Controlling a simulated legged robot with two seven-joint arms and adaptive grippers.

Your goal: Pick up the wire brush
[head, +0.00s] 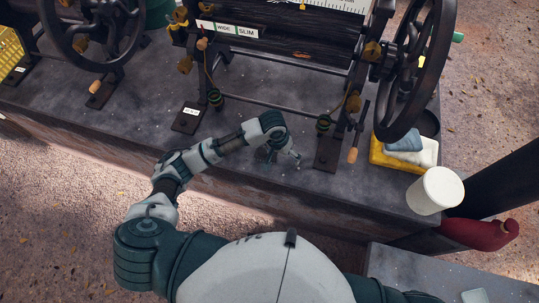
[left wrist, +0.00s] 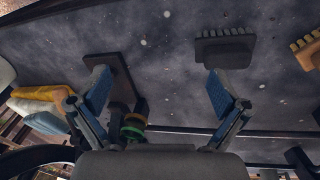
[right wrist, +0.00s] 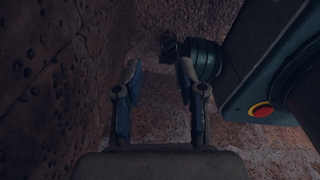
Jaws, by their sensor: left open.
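My left gripper (head: 282,157) is over the front part of the dark stone bench top, its fingers pointing down. In the left wrist view the gripper (left wrist: 160,88) is open and empty, with its fingers wide apart. A dark brush (left wrist: 226,49) with a row of short bristles lies on the bench near the right finger, not between the fingers. A tan toothed brush (left wrist: 308,47) is partly cut off at the right edge; I cannot tell which is the wire brush. In the head view, neither brush can be made out. My right gripper (right wrist: 160,95) is open and empty.
A roller machine (head: 280,35) with large handwheels (head: 410,70) stands behind my left gripper, its iron foot (head: 327,154) to the right. The bench's front is mostly clear.

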